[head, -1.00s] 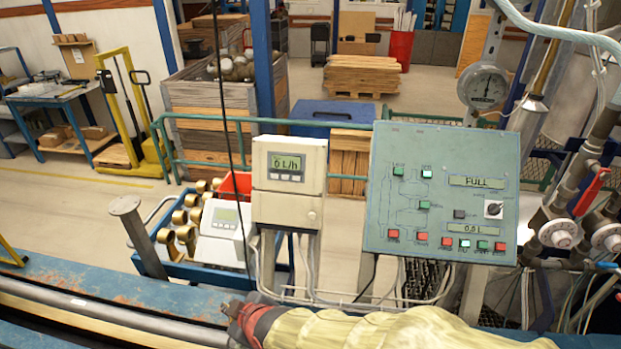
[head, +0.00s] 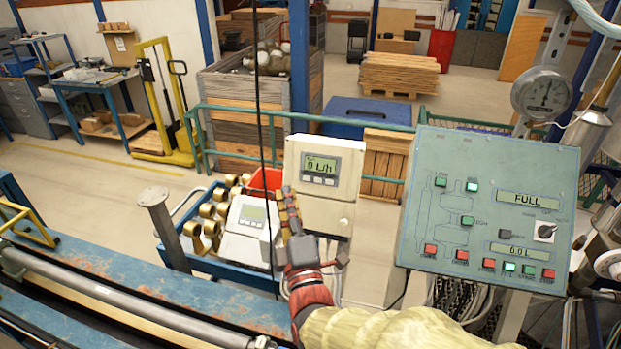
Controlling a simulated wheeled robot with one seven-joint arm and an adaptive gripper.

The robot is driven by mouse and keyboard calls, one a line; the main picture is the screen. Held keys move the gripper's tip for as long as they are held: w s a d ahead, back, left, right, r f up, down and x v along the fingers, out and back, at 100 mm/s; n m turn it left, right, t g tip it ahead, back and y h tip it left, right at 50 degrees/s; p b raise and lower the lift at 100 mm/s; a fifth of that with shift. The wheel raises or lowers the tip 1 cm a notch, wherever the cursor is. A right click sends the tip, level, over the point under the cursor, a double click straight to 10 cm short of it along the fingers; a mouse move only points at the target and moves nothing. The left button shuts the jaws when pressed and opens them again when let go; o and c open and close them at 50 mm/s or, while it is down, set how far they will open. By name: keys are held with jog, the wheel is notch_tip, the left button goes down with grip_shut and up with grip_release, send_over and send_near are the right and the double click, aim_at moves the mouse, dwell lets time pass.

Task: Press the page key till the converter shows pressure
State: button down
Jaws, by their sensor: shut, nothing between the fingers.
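The converter (head: 338,160) is a cream box on a post in the middle of the head view. Its small display (head: 320,168) reads about "0 L/h", with small keys in a row below the digits. My gripper (head: 287,192) is shut and empty. It is raised in front of the converter's lower left side, its tip at the left edge of the box just below the display. I cannot tell whether it touches the box. The page key cannot be told apart from the other keys at this size.
A second grey-white meter (head: 252,214) stands just left of my gripper, by a blue crate (head: 190,262) of brass fittings. A blue bench rail (head: 110,280) runs across the front.

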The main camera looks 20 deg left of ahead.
aim_at(307, 178)
dwell(0.5)
jog(key=shift+w+a+f+b, duration=0.15)
jog(key=shift+w+f+b, duration=0.25)
jog(key=shift+w, duration=1)
jog(key=shift+w+a+f+b, duration=0.2)
jog(key=shift+w+f, duration=0.4)
jog(key=shift+w, duration=0.75)
jog(key=shift+w+a+f+b, duration=0.15)
jog(key=shift+w+f+b, duration=0.25)
jog(key=shift+w, duration=1)
jog(key=shift+w+a+f+b, duration=0.1)
jog(key=shift+w+f+b, duration=0.2)
jog(key=shift+w+b, duration=0.55)
jog(key=shift+s, duration=0.3)
jog(key=shift+s+r+b, duration=0.25)
jog(key=shift+s+b, duration=0.15)
jog(key=shift+s, duration=0.2)
jog(key=shift+b, duration=0.5)
